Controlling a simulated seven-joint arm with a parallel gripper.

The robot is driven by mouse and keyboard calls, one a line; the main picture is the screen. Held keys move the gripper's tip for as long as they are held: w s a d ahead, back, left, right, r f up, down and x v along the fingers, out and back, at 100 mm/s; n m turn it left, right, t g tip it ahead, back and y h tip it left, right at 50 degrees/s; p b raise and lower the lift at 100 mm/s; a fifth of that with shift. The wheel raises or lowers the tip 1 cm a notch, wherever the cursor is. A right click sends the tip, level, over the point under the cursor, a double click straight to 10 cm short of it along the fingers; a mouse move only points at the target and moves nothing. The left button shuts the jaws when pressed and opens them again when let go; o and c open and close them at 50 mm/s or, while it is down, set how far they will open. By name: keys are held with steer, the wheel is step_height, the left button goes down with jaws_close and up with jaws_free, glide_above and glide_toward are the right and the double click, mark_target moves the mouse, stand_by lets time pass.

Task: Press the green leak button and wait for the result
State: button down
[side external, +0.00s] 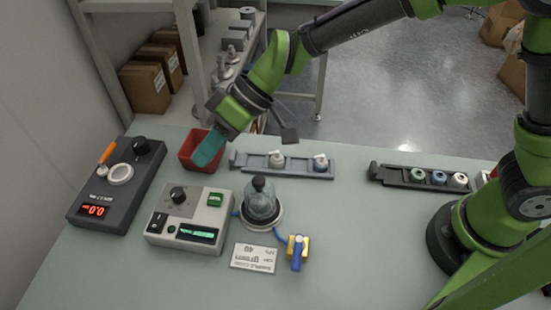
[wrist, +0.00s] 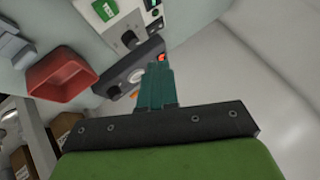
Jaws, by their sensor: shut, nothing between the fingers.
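The green button (side external: 215,199) sits on the top right of a beige tester box (side external: 166,238). The box has a black knob (side external: 178,194), a dark display with a lit green area (side external: 196,233) and a black switch at its left. My gripper (side external: 203,158), with teal fingers, is shut and empty. It is above and behind the box, in front of the red bin in the side view, and apart from the button. In the wrist view the green button (wrist: 106,9) shows at the top edge, up and left of my fingertips (wrist: 157,73).
A glass dome (side external: 262,204) stands right of the tester, with a blue-handled valve (side external: 298,252) and a label plate (side external: 254,257) near it. A dark box (side external: 82,220) with a red readout is at left. A red bin (side external: 187,157) and racks (side external: 300,170) of caps stand behind.

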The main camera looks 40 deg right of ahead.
mark_target(219, 196)
steer(key=shift+f, duration=4.45)
steer(key=shift+f, duration=0.1)
steer(key=shift+f, duration=0.3)
steer(key=shift+f, duration=0.45)
steer(key=shift+r, duration=0.85)
steer(key=shift+r, duration=0.1)
steer(key=shift+r, duration=2.45)
